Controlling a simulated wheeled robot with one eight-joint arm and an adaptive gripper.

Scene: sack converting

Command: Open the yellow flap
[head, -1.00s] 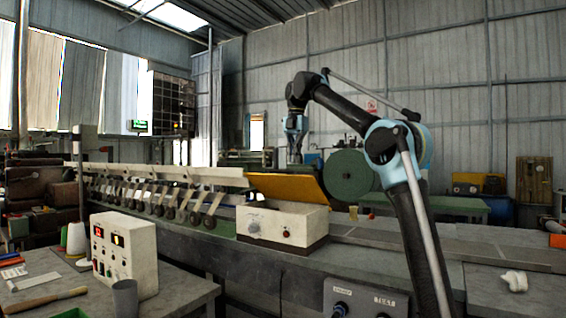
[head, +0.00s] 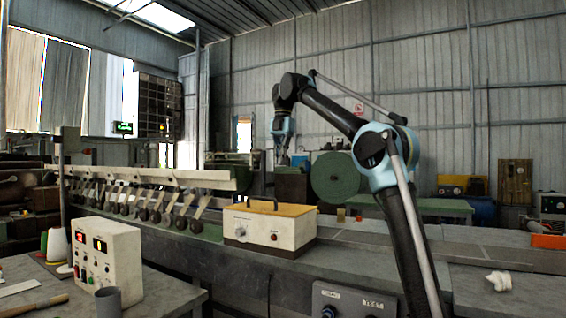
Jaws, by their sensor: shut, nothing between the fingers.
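The yellow flap (head: 285,209) lies about flat across the top of a cream box on the long bench. A dark handle (head: 262,199) stands up from it. The box front (head: 262,231) carries a dial and a red button. My gripper (head: 281,161) is shut and empty, pointing down above the flap. Clear space shows between the fingertips and the flap, and it is not touching the handle. Its exact depth relative to the box is hard to tell.
A row of rollers under a long pale rail (head: 150,178) runs left of the box. A control box (head: 107,250) stands on the near left table. A green disc (head: 335,178) is behind. The bench right of the box is mostly clear, with a white crumpled piece (head: 499,281).

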